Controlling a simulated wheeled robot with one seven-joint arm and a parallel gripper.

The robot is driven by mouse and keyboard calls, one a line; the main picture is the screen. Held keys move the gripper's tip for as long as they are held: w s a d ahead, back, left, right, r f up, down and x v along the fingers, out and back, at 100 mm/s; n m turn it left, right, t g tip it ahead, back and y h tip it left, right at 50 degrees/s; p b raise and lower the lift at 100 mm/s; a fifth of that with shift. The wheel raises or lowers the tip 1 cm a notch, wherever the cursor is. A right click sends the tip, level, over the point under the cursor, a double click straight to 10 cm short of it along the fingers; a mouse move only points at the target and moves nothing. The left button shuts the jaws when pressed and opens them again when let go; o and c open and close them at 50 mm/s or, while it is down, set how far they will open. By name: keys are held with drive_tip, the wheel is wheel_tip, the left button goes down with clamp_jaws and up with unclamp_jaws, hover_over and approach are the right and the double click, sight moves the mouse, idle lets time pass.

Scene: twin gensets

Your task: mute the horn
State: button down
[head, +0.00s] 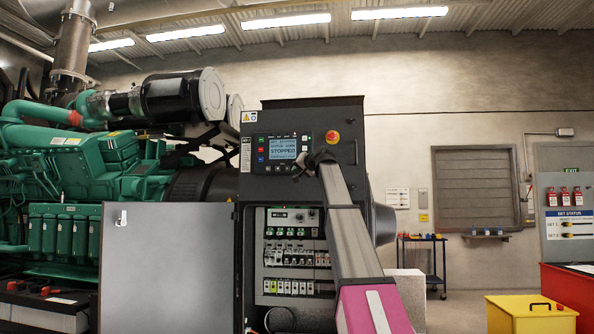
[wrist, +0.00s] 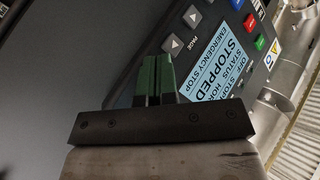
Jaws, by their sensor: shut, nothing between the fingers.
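The dark control panel (head: 290,150) on the grey cabinet has a lit display (head: 283,149) reading STOPPED, with small buttons around it. In the wrist view the display (wrist: 222,62) also reads EMERGENCY STOP. Two grey arrow buttons (wrist: 192,17) marked PAGE lie beside it. My gripper (head: 303,163) is at the lower right of the panel, hiding part of it. In the wrist view my gripper's green fingers (wrist: 157,64) are together and empty, over the panel's edge by the lower arrow button. Contact cannot be told. No button labelled for the horn is readable.
The cabinet's lower door (head: 165,265) stands open to the left, exposing breakers (head: 290,258). A green engine (head: 85,170) is at left. A yellow box (head: 530,315) and red box (head: 570,295) stand at right.

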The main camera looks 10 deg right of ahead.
drive_tip(key=shift+w+d, duration=0.1)
drive_tip(key=shift+w, duration=0.15)
idle(0.3)
drive_tip(key=shift+s, duration=0.1)
drive_tip(key=shift+s+a, duration=0.3)
drive_tip(key=shift+s, duration=0.5)
drive_tip(key=s+a, duration=0.2)
drive_tip(key=s, duration=0.3)
drive_tip(key=shift+s, duration=0.35)
idle(0.7)
